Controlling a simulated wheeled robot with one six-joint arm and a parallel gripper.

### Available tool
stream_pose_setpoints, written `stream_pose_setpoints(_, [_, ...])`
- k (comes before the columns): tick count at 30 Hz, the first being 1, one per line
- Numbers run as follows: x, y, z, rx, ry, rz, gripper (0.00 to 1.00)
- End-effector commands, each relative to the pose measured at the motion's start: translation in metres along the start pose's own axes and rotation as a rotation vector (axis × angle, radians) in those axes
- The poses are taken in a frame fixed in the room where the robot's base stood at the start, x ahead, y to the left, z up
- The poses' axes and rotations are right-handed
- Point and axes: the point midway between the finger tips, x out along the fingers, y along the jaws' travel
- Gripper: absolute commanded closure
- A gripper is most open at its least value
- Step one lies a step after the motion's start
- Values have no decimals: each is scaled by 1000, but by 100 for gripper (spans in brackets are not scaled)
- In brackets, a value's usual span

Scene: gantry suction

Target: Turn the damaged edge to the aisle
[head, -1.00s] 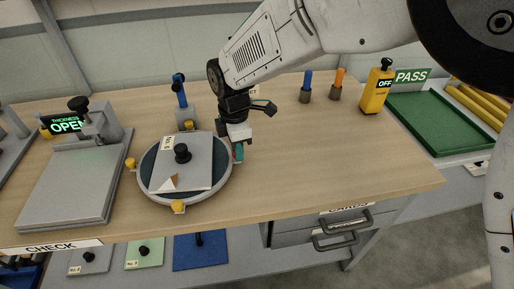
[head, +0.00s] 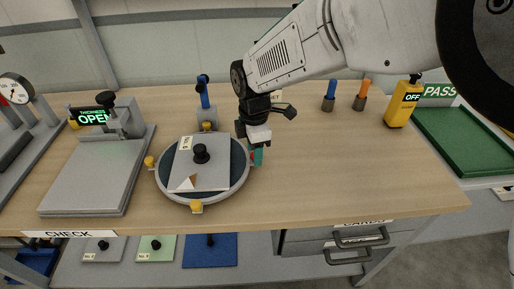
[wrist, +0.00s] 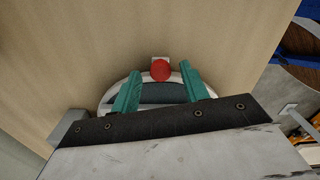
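A grey square plate (head: 219,167) with a black centre knob (head: 200,153) and a small tag lies on a round turntable (head: 241,186). Its damaged corner (head: 185,183), a pale and brown triangle, is at the plate's lower left, on the near side. Yellow knobs (head: 196,206) stand around the turntable's rim, and one red knob (wrist: 160,70) is at its right. My gripper (head: 256,156) is down at the right rim beside the red knob. In the wrist view its teal fingers (wrist: 160,75) are apart, with the red knob between their tips and a gap on each side.
A thickness press (head: 95,175) reading OPEN stands left of the turntable, with a dial gauge (head: 14,89) beyond it. A yellow OFF control (head: 403,103) and a green PASS tray (head: 465,140) are at right.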

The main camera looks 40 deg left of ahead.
Motion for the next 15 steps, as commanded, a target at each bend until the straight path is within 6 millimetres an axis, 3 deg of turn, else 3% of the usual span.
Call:
stream_pose_setpoints(8, [-6,0,2,1,-1,-1,55])
stream_pose_setpoints(15, [-45,0,1,0,0,1,55])
